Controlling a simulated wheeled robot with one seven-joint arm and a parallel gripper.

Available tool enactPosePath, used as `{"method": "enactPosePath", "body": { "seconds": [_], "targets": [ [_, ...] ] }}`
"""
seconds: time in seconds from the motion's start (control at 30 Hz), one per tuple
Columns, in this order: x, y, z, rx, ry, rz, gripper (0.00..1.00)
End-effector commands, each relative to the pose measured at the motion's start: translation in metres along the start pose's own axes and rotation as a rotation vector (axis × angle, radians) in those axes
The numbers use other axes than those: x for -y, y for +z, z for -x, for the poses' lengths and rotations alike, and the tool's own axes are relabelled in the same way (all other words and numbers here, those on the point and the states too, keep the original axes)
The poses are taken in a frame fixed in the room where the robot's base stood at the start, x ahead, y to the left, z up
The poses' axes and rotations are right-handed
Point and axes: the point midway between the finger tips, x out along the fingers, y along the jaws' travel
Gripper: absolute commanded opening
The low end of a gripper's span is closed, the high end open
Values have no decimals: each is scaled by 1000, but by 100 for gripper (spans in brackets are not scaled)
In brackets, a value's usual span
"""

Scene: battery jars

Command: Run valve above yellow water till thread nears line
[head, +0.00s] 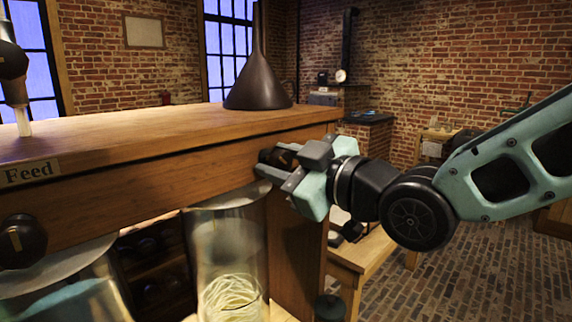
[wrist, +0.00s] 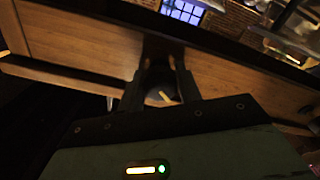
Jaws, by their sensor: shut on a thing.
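My gripper (head: 272,168) is shut on a dark round valve knob (head: 280,157) on the front of the wooden beam (head: 150,155). Below and slightly left of my gripper stands a clear glass jar (head: 226,245). A pale yellowish tangle of thread (head: 232,298) lies low in it, near the bottom edge of the picture. The water surface and the line are not clear to me.
A dark funnel (head: 258,82) stands on the beam top. A low wooden bench (head: 365,262) stands right of the jars.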

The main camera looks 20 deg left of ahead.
Motion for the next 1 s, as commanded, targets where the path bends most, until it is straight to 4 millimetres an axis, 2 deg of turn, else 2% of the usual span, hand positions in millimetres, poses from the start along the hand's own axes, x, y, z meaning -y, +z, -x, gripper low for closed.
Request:
{"method": "enactPosePath", "body": {
  "seconds": [0.53, 0.8, 0.9, 1.0],
  "targets": [
    [-1, 0, 0, 1, 0, -33, 12],
    [-2, -2, 0, 3, 0, -469, 12],
    [-2, -1, 0, 2, 1, -579, 12],
    [-1, 0, 0, 1, 1, -618, 12]
  ]
}}
